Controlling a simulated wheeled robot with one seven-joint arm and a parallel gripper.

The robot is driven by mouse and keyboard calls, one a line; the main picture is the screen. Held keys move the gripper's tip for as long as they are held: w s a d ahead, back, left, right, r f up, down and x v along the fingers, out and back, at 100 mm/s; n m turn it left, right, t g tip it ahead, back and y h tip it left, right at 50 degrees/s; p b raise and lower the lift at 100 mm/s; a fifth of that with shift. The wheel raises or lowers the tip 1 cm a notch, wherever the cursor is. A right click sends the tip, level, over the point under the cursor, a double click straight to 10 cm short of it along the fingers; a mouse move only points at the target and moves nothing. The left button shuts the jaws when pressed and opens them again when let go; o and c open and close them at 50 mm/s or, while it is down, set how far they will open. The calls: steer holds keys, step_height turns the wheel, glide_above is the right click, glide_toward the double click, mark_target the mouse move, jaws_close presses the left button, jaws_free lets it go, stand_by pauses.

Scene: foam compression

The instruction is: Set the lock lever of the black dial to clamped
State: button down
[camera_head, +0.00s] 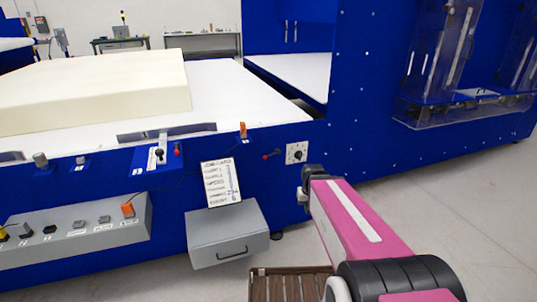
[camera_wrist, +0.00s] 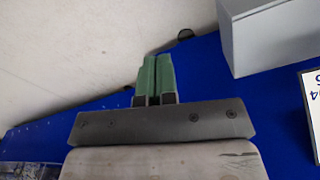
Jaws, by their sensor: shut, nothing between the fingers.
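A small black dial (camera_head: 297,153) sits on a light square plate on the blue machine front, right of centre in the head view. A second black knob (camera_head: 159,155) with a red-tipped lever (camera_head: 178,148) is on a blue panel further left. I cannot tell which one is the task's dial, nor read either lever's setting. My gripper's green fingers (camera_wrist: 156,78) are shut and empty in the wrist view, over floor and blue panel. No dial shows there. In the head view my arm hides most of the gripper.
A grey drawer box (camera_head: 229,234) juts out below a white card (camera_head: 221,182); the box also shows in the wrist view (camera_wrist: 270,35). A grey button console (camera_head: 75,230) is at lower left. Cream foam (camera_head: 95,90) lies on the white bed. Floor at right is clear.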

steer(key=w+a+r+n+t, duration=0.1)
steer(key=w+a+r+t, duration=0.1)
steer(key=w+a+r, duration=0.3)
steer(key=w+a+r+n+t+y, duration=0.1)
steer(key=w+a+r, duration=0.4)
steer(key=w+r, duration=0.4)
steer(key=w+a+r+n+t+y, duration=0.1)
steer(key=w+a+r+t, duration=0.1)
steer(key=w+a+r, duration=0.3)
steer(key=w+r, duration=0.3)
steer(key=w, duration=0.2)
steer(key=shift+w+t, duration=0.25)
steer(key=shift+t, duration=0.05)
steer(key=shift+a, duration=0.1)
glide_above(266, 157)
steer(key=f, duration=0.8)
steer(key=shift+w+a+f, duration=0.1)
steer(key=shift+w+a, duration=0.1)
steer(key=shift+w, duration=0.2)
steer(key=shift+s+f, duration=0.15)
steer(key=shift+f, duration=0.45)
steer(key=shift+s+f, duration=0.15)
steer(key=shift+f, duration=0.4)
steer(key=shift+s+d+f, duration=0.1)
steer(key=shift+s+f, duration=0.05)
steer(key=shift+f, duration=0.75)
